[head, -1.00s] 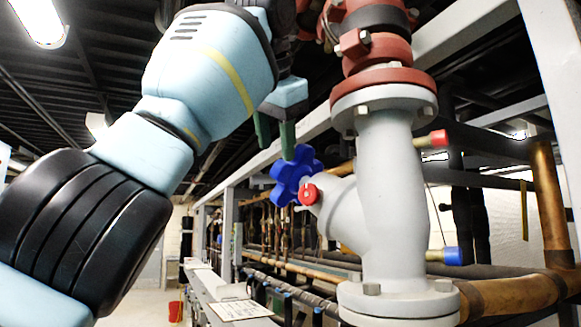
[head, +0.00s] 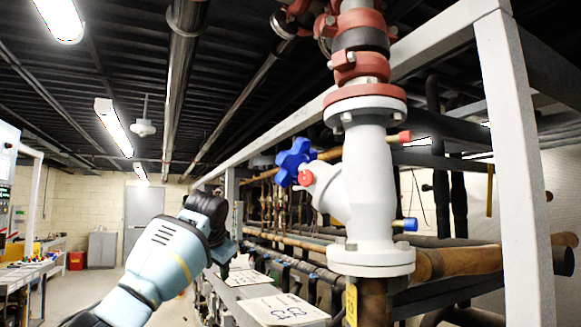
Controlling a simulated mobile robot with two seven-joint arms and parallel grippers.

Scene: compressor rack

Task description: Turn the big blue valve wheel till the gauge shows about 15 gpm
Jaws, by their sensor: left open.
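The blue valve wheel (head: 295,162) is lobed and sits on the angled branch of a white valve body (head: 370,195), with a small red round part (head: 305,178) beside it. My left gripper (head: 224,268) is open, below and to the left of the wheel, and apart from it. Its fingers are small and partly hidden behind the wrist. My right gripper is not in view. I cannot make out a gauge with a readable gpm value.
A white frame post (head: 515,170) stands right of the valve. Copper pipe (head: 460,262) runs beside the valve's lower flange. A sign with writing (head: 283,310) lies below. The floor at left is open, with a red bin (head: 76,260) and a workbench (head: 30,272) farther back.

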